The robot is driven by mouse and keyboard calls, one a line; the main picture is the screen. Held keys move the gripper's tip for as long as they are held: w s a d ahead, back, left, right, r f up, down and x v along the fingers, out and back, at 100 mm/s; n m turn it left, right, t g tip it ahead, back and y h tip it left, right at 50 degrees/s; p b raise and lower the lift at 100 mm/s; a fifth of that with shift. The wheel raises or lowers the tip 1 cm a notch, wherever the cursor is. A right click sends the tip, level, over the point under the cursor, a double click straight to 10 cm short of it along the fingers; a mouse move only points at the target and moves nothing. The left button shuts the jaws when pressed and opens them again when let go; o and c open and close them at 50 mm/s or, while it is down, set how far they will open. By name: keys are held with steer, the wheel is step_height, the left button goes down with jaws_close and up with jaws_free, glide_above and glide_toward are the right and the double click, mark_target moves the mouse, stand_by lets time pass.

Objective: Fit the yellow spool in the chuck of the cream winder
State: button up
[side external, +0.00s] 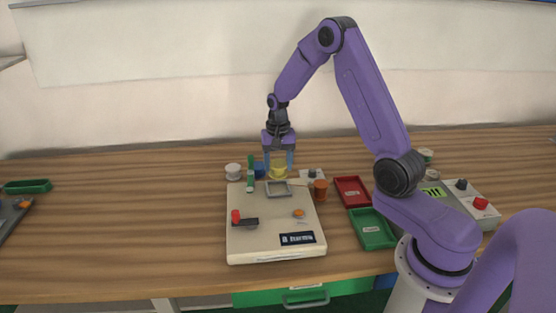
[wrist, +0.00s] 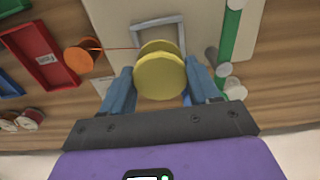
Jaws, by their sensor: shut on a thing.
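My gripper (side external: 279,170) is shut on the yellow spool (side external: 278,172), just behind the back edge of the cream winder (side external: 272,238) in the side view. In the wrist view the yellow spool (wrist: 160,76) sits between the blue fingers, its round face towards the camera. It covers part of a grey square frame (wrist: 155,28) at the winder's edge. A green bar with pale ends (wrist: 228,38) stands to the right of the spool there; I cannot tell which part is the chuck. The gap between spool and winder is unclear.
An orange spool (side external: 321,190) stands at the winder's right edge; a thin red line runs from it towards the yellow spool in the wrist view. A white spool (side external: 233,171) stands behind left. Red (side external: 352,191) and green (side external: 371,229) trays lie right.

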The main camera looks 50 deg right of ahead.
mark_target(278, 174)
steer(key=shift+f, duration=2.2)
steer(key=shift+f, duration=0.8)
stand_by(0.5)
steer(key=o, duration=1.2)
steer(key=shift+r, duration=3.7)
